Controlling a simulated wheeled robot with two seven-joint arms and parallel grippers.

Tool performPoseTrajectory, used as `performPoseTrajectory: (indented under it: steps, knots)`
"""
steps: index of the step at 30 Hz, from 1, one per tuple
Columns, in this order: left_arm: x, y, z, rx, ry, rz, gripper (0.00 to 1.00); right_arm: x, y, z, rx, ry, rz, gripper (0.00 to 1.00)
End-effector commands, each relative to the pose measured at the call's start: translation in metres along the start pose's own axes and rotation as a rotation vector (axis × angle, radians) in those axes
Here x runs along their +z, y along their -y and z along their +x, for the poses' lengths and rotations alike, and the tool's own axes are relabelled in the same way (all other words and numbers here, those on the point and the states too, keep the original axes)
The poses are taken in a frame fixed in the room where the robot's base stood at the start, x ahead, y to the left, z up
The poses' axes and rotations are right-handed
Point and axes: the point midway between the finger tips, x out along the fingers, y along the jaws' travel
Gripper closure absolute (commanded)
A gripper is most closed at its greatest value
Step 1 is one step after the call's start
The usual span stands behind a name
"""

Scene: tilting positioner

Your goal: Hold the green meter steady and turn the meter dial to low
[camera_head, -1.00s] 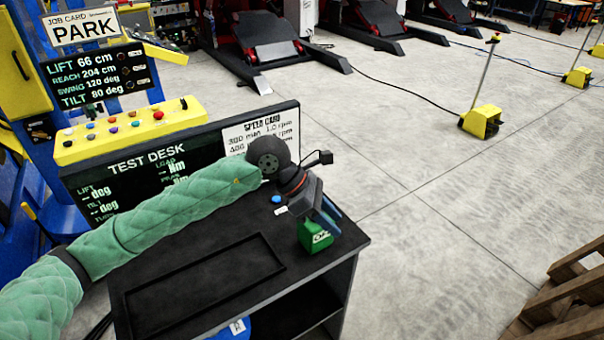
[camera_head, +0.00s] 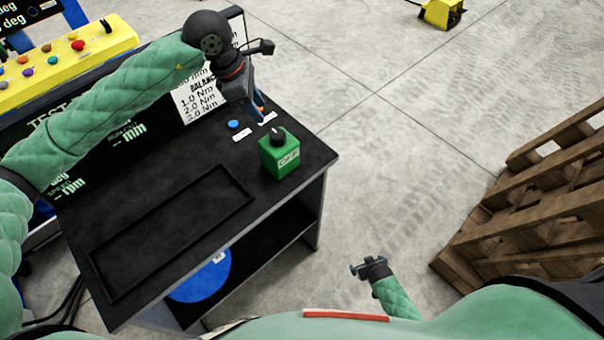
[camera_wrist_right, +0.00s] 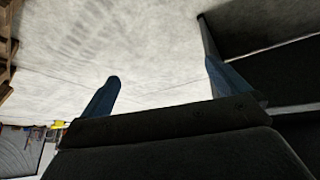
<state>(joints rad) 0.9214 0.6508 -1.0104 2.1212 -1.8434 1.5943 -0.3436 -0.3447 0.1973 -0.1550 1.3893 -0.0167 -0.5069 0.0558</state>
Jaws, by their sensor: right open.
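The green meter (camera_head: 280,158) stands upright at the desk's right corner in the head view. A black dial (camera_head: 278,138) is on its top and a label reading "OFF" is on its front. My right gripper (camera_head: 364,267) is low, in front and to the right of the desk. In the right wrist view its blue fingers (camera_wrist_right: 163,88) are wide apart with nothing between them.
The black test desk (camera_head: 120,225) has an empty framed recess, a blue button (camera_head: 233,124) and white labels on top. A blue round object (camera_head: 203,275) is on the shelf below. A wooden pallet (camera_head: 535,195) stands at the right. The floor between is clear.

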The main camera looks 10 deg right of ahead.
Motion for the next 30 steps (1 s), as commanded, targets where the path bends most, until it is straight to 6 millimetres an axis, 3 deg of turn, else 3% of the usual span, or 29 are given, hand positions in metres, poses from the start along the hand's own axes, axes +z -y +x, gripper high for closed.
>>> performPoseTrajectory:
  steps: [1,8,18,25,30]
  knots:
    - [0.0,0.0,0.0,0.0,0.0,0.0,0.64,-0.022,-0.014,-0.005,0.012,-0.041,-0.004,0.0]
    - [0.0,0.0,0.0,0.0,0.001,0.0,0.64,-0.113,-0.069,-0.036,0.06,-0.215,-0.024,0.0]
    - [0.0,0.0,0.0,0.0,0.001,0.0,0.64,-0.244,-0.133,-0.109,0.112,-0.482,-0.066,0.0]
    - [0.0,0.0,0.0,0.0,0.001,0.0,0.64,-0.327,-0.16,-0.176,0.132,-0.669,-0.109,0.0]
    - [0.0,0.0,0.0,0.0,0.001,0.0,0.64,-0.384,-0.163,-0.234,0.122,-0.813,-0.148,0.0]
